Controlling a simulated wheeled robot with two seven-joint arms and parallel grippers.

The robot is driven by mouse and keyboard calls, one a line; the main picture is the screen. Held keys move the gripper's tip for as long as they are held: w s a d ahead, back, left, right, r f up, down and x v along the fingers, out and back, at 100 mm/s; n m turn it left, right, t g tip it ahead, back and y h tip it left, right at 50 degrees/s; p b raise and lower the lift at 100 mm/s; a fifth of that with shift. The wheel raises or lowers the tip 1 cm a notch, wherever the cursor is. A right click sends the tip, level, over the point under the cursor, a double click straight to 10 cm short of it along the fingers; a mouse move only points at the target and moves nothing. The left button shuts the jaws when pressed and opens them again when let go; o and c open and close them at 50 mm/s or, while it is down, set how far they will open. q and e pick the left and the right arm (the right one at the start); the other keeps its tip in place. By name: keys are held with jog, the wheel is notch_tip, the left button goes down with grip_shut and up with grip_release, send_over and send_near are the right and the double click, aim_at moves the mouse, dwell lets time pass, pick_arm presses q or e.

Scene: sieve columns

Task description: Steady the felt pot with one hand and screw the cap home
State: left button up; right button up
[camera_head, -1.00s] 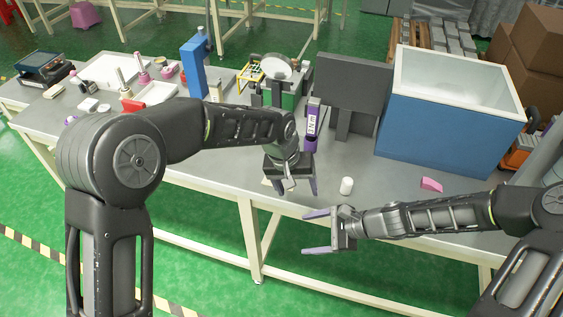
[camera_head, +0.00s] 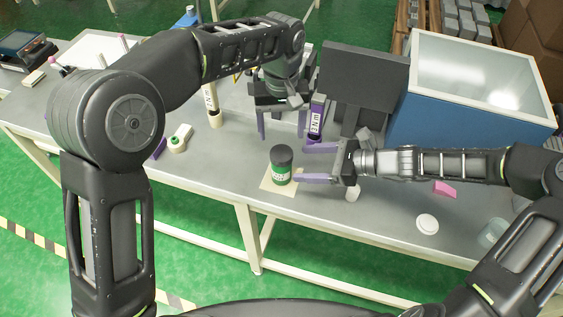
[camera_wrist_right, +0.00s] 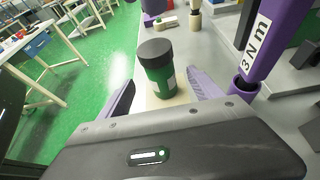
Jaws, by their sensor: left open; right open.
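The felt pot (camera_head: 281,173), a green jar with a pale label, stands upright on a small beige mat (camera_head: 268,185). A dark cap (camera_head: 281,154) sits on top; how far it is screwed on I cannot tell. The right wrist view also shows the pot (camera_wrist_right: 159,80) and cap (camera_wrist_right: 155,50), ahead between my fingers. My right gripper (camera_head: 308,163) is open, its fingers pointing left toward the pot, apparently not touching it. My left gripper (camera_head: 282,123) is open and empty, fingers down, behind the pot and clear of it.
A purple tool marked "3 N m" (camera_head: 317,117) stands behind my right gripper, with a dark grey panel (camera_head: 362,80) and blue bin (camera_head: 430,122) beyond. A pink wedge (camera_head: 444,188) and white disc (camera_head: 427,223) lie at right. The table's front edge is close.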

aim_at(281, 163)
jog(key=shift+x, duration=3.9)
jog(key=shift+c, duration=0.2)
grip_shut()
